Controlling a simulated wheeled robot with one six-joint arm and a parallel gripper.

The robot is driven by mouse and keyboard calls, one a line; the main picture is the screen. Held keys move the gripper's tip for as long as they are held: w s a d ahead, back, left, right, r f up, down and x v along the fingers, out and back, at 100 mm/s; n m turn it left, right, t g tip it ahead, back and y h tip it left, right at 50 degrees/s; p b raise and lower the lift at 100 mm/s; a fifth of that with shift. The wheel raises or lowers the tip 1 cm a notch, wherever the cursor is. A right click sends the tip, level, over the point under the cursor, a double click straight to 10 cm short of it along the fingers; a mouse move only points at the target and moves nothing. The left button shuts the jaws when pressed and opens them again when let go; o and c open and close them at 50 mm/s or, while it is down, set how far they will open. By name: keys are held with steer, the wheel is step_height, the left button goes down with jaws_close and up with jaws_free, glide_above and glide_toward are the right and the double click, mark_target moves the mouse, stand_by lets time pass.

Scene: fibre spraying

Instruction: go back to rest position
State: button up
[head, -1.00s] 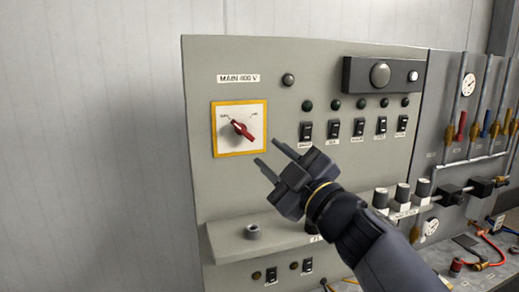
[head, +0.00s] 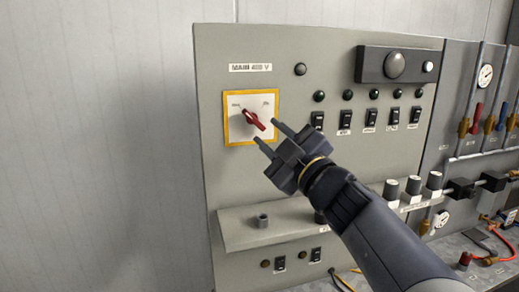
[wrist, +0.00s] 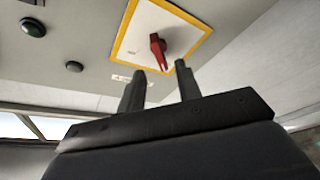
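My gripper (head: 267,136) is open and empty in front of the grey control panel, with its two fingers apart and pointing up and left. The red rotary switch (head: 254,120) on its yellow-framed white plate lies just beyond the fingertips in the head view. In the wrist view my gripper (wrist: 158,85) shows both fingers spread, with the red switch (wrist: 158,50) ahead and between them in the picture. A gap to the switch seems to show, but its size is hard to tell.
The panel (head: 215,175) carries black rocker switches, green lamps and a dark box (head: 395,66) at upper right. Gauges and coloured valves stand at right. The wall at left is bare.

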mark_target(256, 122)
steer(key=x, duration=0.5)
steer(key=shift+w+a+p, duration=0.1)
steer(key=shift+w+p, duration=0.05)
steer(key=shift+p, duration=0.2)
steer(key=shift+f, duration=0.1)
